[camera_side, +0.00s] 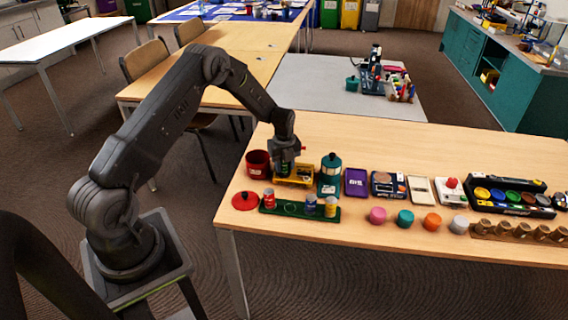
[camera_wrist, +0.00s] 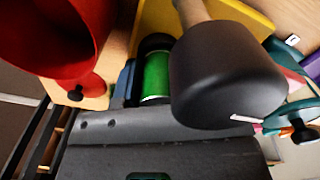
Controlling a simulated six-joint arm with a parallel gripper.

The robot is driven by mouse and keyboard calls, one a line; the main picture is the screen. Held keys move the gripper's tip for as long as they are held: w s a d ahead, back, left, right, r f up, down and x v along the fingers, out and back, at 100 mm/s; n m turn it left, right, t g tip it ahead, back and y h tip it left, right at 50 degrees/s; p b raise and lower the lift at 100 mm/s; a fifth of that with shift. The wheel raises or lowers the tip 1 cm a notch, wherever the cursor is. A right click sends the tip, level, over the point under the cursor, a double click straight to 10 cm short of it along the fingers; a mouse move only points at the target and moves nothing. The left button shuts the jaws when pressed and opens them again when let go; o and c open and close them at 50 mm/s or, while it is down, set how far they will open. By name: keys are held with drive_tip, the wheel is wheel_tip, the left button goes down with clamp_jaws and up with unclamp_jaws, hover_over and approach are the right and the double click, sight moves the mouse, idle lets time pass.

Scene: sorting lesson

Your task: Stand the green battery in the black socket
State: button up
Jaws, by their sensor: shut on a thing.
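My gripper (camera_side: 285,158) is shut on the green battery (camera_wrist: 156,75), a short green cylinder with dark ends. In the side view the gripper points down over the left part of the yellow tray (camera_side: 295,182). The battery is small and mostly covered there, and I cannot tell whether its bottom touches anything. In the wrist view a large dark rounded piece hides the area right of the battery. A green rack (camera_side: 274,209) in front holds red, blue and yellow batteries and an open ring. I cannot make out the black socket for certain.
A red pot (camera_side: 258,163) stands close left of my gripper, with a red lid (camera_side: 245,201) in front. A teal canister (camera_side: 330,172) stands close on the right. Beyond it are a purple box (camera_side: 356,182), several coloured pieces and a black tray.

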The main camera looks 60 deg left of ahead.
drive_tip(key=shift+f, duration=0.1)
drive_tip(key=o, duration=0.7)
drive_tip(key=shift+r, duration=5.5)
drive_tip(key=shift+r, duration=3.05)
